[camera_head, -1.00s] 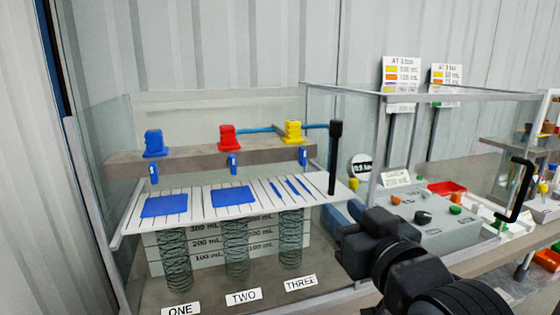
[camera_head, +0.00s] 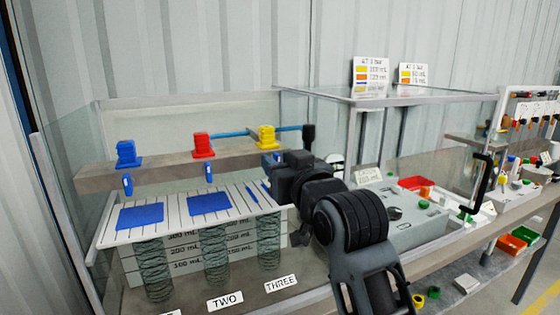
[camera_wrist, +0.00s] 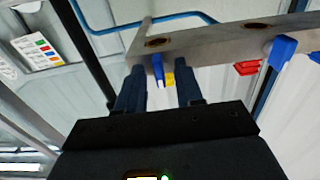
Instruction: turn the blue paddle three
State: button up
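Blue paddle three (camera_wrist: 158,68) hangs under the grey beam (camera_wrist: 215,42), below the yellow block (camera_head: 266,136). My gripper (camera_wrist: 160,80) is open, with its two dark fingers apart. The paddle shows in the gap between the fingertips in the wrist view; I cannot tell whether it lies fully between them or still beyond them. The label THREE (camera_head: 281,283) is below, in front of the third coil (camera_head: 269,245).
Two other blue paddles hang to the left, under the blue block (camera_head: 127,153) and the red block (camera_head: 203,145). A white striped panel (camera_head: 180,222) lies below the beam. A black upright handle (camera_head: 308,138) stands right behind my gripper.

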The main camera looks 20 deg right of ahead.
jog(key=shift+w, duration=0.1)
grip_shut()
dwell(0.3)
dwell(0.4)
jog(key=shift+d+f+m+p, duration=0.1)
jog(key=shift+m+p, duration=0.05)
jog(key=shift+m, duration=4.35)
jog(key=shift+d+f+m+p, duration=0.1)
jog(key=shift+m+p, duration=0.05)
jog(key=shift+m, duration=4.35)
